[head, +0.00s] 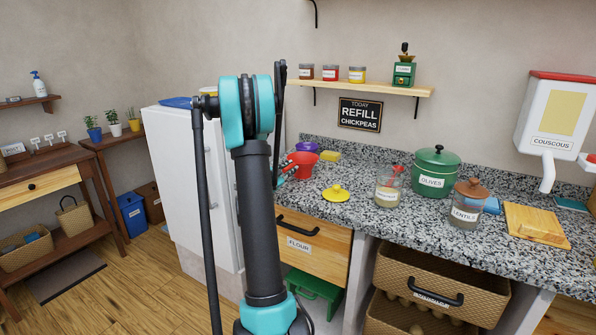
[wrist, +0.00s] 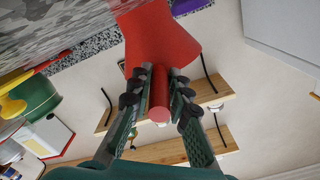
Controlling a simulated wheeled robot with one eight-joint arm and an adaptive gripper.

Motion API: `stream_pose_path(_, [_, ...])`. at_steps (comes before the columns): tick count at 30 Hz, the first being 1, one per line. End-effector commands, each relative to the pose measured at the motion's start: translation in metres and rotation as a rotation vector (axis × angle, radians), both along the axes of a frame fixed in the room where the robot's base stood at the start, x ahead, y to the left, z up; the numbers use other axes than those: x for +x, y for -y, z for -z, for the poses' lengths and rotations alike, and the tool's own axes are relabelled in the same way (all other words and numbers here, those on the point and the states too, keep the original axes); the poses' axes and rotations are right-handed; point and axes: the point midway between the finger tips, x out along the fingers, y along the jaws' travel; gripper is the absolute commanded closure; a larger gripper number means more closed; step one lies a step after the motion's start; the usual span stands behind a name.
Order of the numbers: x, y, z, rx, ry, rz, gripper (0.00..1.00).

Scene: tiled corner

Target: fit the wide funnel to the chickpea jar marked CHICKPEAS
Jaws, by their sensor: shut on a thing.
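The red wide funnel (head: 303,161) is in my gripper (head: 286,176), above the left part of the counter. In the wrist view the funnel (wrist: 160,38) has its wide cone pointing away, and my gripper (wrist: 157,82) is shut around its narrow red stem. A glass jar (head: 388,187) with pale contents stands on the counter to the right, apart from the funnel. Its label is too small to read, so I cannot tell surely that it says CHICKPEAS. Something red shows at its top. A yellow lid (head: 336,193) lies on the counter between funnel and jar.
A green OLIVES pot (head: 436,172) and a brown-lidded LENTILS jar (head: 467,205) stand close right of the glass jar. A wooden board (head: 536,225) and a COUSCOUS dispenser (head: 555,115) are farther right. A shelf (head: 370,89) with small jars hangs above. A purple thing (head: 307,147) sits behind the funnel.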

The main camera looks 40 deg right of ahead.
Motion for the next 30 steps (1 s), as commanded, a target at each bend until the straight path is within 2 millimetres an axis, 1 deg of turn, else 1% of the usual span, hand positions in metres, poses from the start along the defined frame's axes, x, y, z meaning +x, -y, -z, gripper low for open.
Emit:
stream_pose_path(5, [0.0,0.0,-0.003,0.0,0.0,0.0,1.0])
stream_pose_path(8, [0.0,0.0,-0.01,0.0,0.0,0.0,1.0])
stream_pose_path(11, [0.0,0.0,-0.021,0.0,0.0,0.0,1.0])
stream_pose_path(14, [-0.001,0.0,-0.039,0.0,0.0,0.0,1.0])
stream_pose_path(17, [-0.001,0.0,-0.065,0.0,0.0,0.0,1.0])
stream_pose_path(21, [-0.001,0.0,-0.105,0.0,0.0,0.0,1.0])
stream_pose_path(24, [-0.001,0.0,-0.131,0.0,0.0,0.0,1.0])
stream_pose_path(27, [-0.001,0.0,-0.154,0.0,0.0,0.0,1.0])
stream_pose_path(30, [0.0,0.0,-0.172,0.0,0.0,0.0,1.0])
